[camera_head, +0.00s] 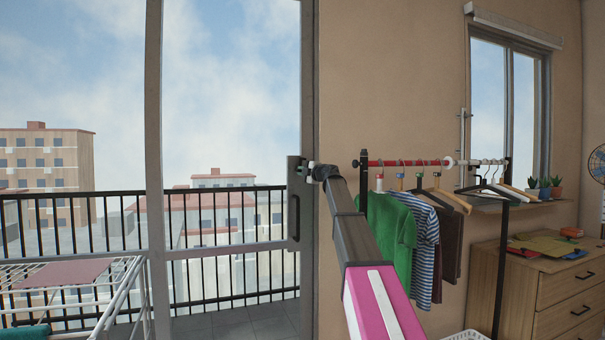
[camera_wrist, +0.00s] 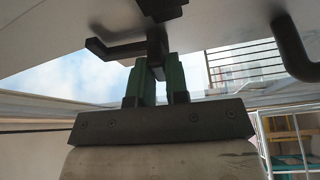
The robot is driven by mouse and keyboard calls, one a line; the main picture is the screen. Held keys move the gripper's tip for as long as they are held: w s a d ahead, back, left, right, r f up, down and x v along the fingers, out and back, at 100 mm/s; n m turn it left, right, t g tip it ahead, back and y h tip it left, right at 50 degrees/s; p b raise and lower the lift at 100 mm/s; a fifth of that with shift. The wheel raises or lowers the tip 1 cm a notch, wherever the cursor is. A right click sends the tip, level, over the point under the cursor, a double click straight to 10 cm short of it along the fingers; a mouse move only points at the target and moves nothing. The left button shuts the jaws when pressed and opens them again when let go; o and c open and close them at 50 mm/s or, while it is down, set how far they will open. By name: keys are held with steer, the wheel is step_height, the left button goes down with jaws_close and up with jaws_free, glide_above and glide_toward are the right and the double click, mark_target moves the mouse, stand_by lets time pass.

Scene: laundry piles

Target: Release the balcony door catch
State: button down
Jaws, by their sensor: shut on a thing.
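The balcony door (camera_head: 308,90) is a tall glazed panel in a grey frame, in the middle of the head view. Its catch (camera_head: 293,165) is a dark fitting on the right-hand stile, above a dark vertical pull handle (camera_head: 294,218). My gripper (camera_head: 310,172) reaches the catch from the right. In the wrist view, my gripper's green fingers (camera_wrist: 158,68) are shut on the dark stem of the catch (camera_wrist: 157,38). The fingers hide part of the stem. The pull handle (camera_wrist: 291,50) also shows there at the right, apart from the fingers.
A clothes rack (camera_head: 410,163) with hanging garments stands right of my arm. A wooden dresser (camera_head: 560,290) is farther right. A white drying rack (camera_head: 125,290) stands at the lower left. A balcony railing (camera_head: 225,240) shows through the glass.

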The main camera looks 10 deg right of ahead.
steer(key=shift+n, duration=0.7)
steer(key=c, duration=1.1)
jaws_free()
